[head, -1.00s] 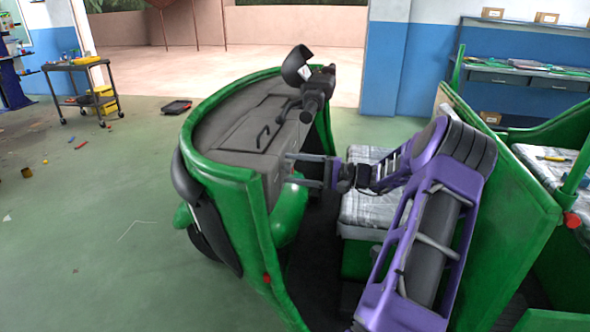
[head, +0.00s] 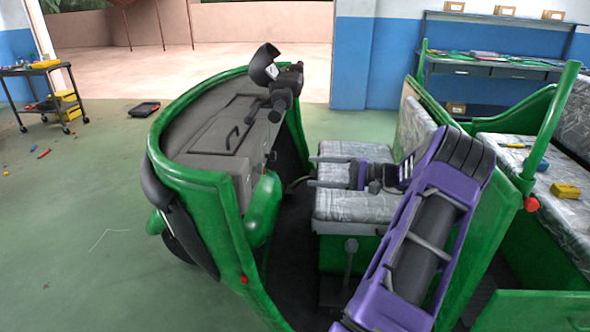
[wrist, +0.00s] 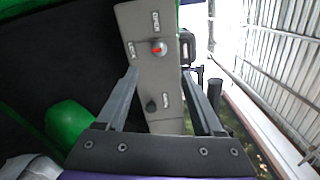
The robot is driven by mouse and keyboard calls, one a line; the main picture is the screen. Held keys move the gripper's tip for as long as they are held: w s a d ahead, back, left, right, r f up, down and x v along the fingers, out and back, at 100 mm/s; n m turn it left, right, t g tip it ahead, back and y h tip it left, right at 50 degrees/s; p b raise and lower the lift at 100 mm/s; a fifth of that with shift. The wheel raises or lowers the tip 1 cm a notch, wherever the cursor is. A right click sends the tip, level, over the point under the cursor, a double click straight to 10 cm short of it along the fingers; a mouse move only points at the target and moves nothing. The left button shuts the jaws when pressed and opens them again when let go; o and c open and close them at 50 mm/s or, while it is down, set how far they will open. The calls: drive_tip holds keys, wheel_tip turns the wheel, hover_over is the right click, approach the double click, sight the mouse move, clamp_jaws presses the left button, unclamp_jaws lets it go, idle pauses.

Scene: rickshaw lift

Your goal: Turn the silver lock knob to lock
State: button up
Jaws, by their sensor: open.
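The silver lock knob (wrist: 158,48) with a red mark sits on a grey dash panel (wrist: 135,18) in the wrist view. Small labels stand around it, too blurred to read surely. A black knob (wrist: 151,105) is lower on the same panel. My gripper (wrist: 160,75) is open and empty, its fingers to either side of the panel in the picture, apart from the silver knob. In the head view my gripper (head: 312,172) is over the front seat, pointing left at the dash with a clear gap. The silver knob cannot be made out there.
A yellow box (head: 566,190) lies on the rear seat. Open green floor is at the left.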

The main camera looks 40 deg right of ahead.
drive_tip(key=shift+v, duration=1.7)
